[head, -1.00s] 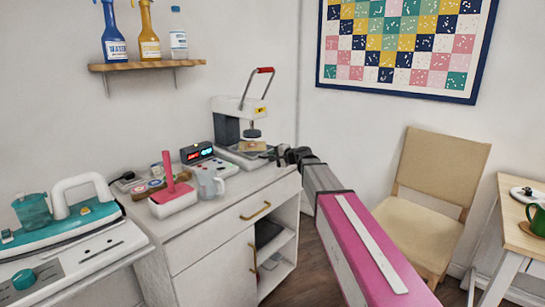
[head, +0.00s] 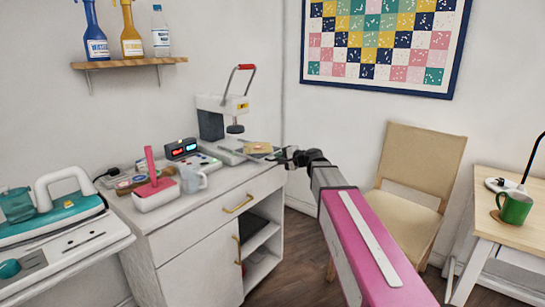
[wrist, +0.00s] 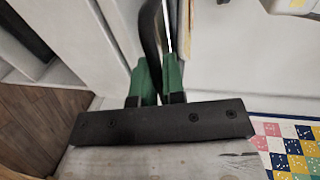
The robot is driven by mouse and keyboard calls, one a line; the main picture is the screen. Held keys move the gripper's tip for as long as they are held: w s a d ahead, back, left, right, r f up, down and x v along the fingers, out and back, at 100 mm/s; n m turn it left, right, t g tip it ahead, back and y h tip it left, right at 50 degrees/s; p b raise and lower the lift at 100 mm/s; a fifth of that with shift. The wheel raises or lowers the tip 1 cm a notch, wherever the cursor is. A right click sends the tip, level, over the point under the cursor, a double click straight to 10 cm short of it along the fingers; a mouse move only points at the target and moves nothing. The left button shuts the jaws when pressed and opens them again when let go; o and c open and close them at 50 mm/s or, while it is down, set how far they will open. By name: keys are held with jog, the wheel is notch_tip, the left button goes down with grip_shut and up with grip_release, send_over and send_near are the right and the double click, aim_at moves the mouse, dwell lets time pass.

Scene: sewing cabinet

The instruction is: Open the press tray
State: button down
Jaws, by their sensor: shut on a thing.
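The press (head: 223,103) stands on the back of the white cabinet, with its red-gripped lever (head: 246,67) raised. Its press tray (head: 238,157) is slid out to the right of the press head (head: 235,129). A tan block (head: 257,148) lies on the tray. My gripper (head: 278,156) is at the tray's outer right end. In the wrist view its green fingers (wrist: 158,75) are shut on a dark curved handle (wrist: 151,35). The handle's join to the tray is hidden.
A chair (head: 420,165) stands to the right. Open floor (head: 300,255) lies in front of the cabinet.

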jog(key=shift+f+v, duration=0.2)
jog(key=shift+v, duration=0.85)
jog(key=c, duration=1.2)
grip_release()
jog(key=shift+c, duration=0.2)
jog(key=shift+d, duration=0.1)
